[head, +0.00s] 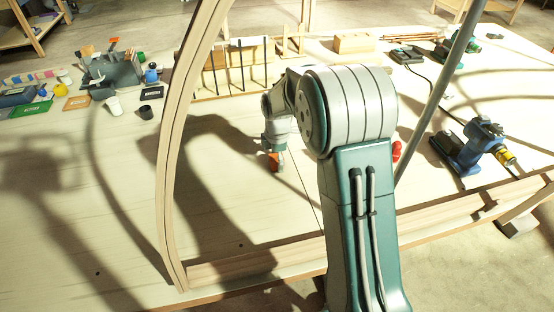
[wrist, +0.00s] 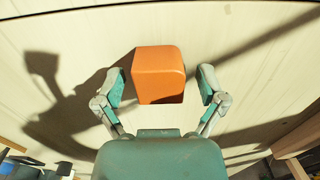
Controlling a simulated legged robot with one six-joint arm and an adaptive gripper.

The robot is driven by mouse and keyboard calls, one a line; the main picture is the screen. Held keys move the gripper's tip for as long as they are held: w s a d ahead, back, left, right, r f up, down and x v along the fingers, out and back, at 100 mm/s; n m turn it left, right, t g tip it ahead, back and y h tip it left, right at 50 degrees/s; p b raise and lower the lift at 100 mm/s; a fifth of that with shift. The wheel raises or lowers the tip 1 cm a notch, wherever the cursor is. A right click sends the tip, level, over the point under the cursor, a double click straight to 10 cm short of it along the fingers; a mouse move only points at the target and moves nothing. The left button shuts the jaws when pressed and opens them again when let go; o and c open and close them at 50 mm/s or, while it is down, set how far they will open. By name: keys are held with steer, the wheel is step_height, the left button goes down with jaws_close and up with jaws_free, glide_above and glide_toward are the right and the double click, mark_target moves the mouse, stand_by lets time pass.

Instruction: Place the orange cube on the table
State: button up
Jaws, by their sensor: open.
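The orange cube (wrist: 158,75) is between the two open fingers of my gripper (wrist: 161,88) in the wrist view. A gap shows on each side, so neither finger touches it. In the head view the cube (head: 276,163) is a small orange patch just below my gripper (head: 274,152), largely hidden by it. The cube appears to be on or close to the pale wooden table (head: 130,215); the exact contact is hard to tell.
A bent wooden lath (head: 172,150) arches up at the left of my arm. A blue power tool (head: 470,145) stands at the right. Cups, including a black one (head: 146,112), and small containers sit at the back left. The table's left front is clear.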

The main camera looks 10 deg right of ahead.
step_height(320, 180, up, 11)
steer(key=s+r+m+t, duration=0.2)
steer(key=s+r+m, duration=0.3)
steer(key=s+r, duration=0.25)
steer(key=s+r+m+t, duration=0.1)
steer(key=s+m+t, duration=0.2)
steer(key=s+m, duration=1)
steer(key=s, duration=0.8)
steer(key=shift+s+r+t, duration=0.15)
steer(key=shift+s+t, duration=0.15)
steer(key=c, duration=0.5)
steer(key=shift+o, duration=0.2)
steer(key=shift+a, duration=0.15)
